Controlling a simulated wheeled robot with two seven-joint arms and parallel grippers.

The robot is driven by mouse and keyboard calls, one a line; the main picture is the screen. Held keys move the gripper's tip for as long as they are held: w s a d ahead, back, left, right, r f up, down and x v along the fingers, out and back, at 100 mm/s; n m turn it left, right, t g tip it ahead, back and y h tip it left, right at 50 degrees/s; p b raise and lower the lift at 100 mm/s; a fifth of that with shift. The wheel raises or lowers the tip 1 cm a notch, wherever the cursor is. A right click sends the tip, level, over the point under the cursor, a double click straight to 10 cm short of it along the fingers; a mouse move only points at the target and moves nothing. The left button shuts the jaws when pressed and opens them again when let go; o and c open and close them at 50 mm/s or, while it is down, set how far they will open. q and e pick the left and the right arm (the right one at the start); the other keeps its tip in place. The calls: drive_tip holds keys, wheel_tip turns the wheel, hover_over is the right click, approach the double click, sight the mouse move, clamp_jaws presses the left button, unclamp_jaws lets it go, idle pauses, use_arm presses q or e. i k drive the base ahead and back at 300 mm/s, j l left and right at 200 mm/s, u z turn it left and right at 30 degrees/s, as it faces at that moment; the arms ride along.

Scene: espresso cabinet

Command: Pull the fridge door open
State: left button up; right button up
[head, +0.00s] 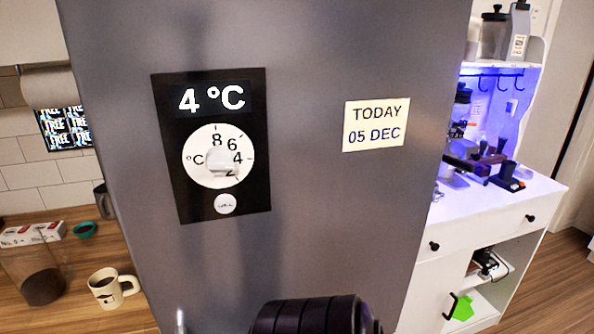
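The grey fridge door (310,215) fills the middle of the head view, very close to me. Its front carries a black panel with a "4 °C" display, a white round dial and a small button. A paper note reading "TODAY 05 DEC" is stuck to the right of the panel. The tip of a pale metal piece (180,321), perhaps the door handle, shows at the bottom edge; the rest is cut off. A black ribbed arm part of mine is in front of the door at the bottom. Neither gripper's fingers show. I see no gap at the door's edges.
At the left, a wooden counter (75,315) holds a white mug (113,289), a dark-filled glass container (38,275) and a small teal bowl (85,230). At the right stands a white cabinet (490,215) with coffee gear, drawers and an open lower shelf.

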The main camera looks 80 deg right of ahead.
sight(333, 116)
drive_tip(key=z, duration=0.45)
drive_tip(key=l+z, duration=0.15)
drive_tip(key=z, duration=0.25)
drive_tip(key=k+l+z, duration=0.1)
drive_tip(key=z, duration=0.35)
drive_tip(key=l+z, duration=0.1)
drive_tip(key=z, duration=0.3)
drive_tip(key=l+z, duration=0.1)
drive_tip(key=z, duration=0.35)
